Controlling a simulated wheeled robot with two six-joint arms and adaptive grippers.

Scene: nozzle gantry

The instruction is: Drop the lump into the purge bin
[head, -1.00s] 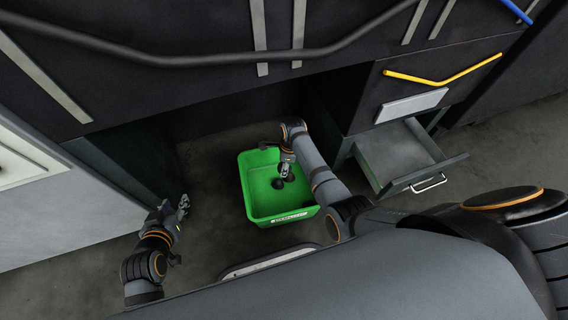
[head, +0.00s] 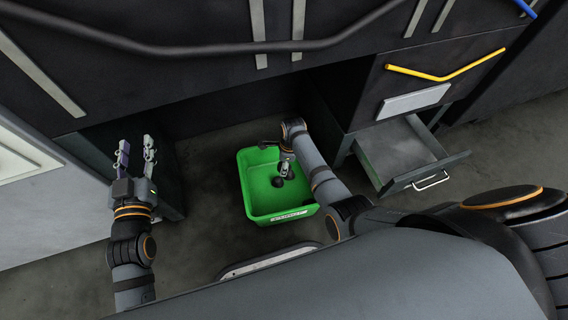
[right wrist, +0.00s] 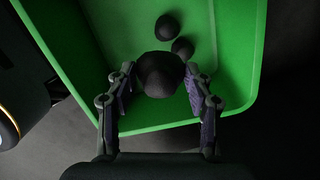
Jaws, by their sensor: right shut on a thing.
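The green purge bin (head: 256,184) stands on the floor in the middle of the head view. My right gripper (head: 286,163) reaches over it from the right. In the right wrist view, the right gripper (right wrist: 160,82) is shut on a dark round lump (right wrist: 160,72), which is between its fingers above the bin (right wrist: 236,50). Two more dark lumps, one upper (right wrist: 167,27) and one lower (right wrist: 183,46), lie inside the bin. My left gripper (head: 137,150) is open and empty at the left, well away from the bin, with its fingers pointing up in the picture.
An open grey drawer (head: 400,152) with a metal handle stands to the right of the bin. A dark cabinet with a yellow bar (head: 445,75) is above it. A dark rail (head: 190,50) crosses the top. Bare floor (head: 212,180) lies left of the bin.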

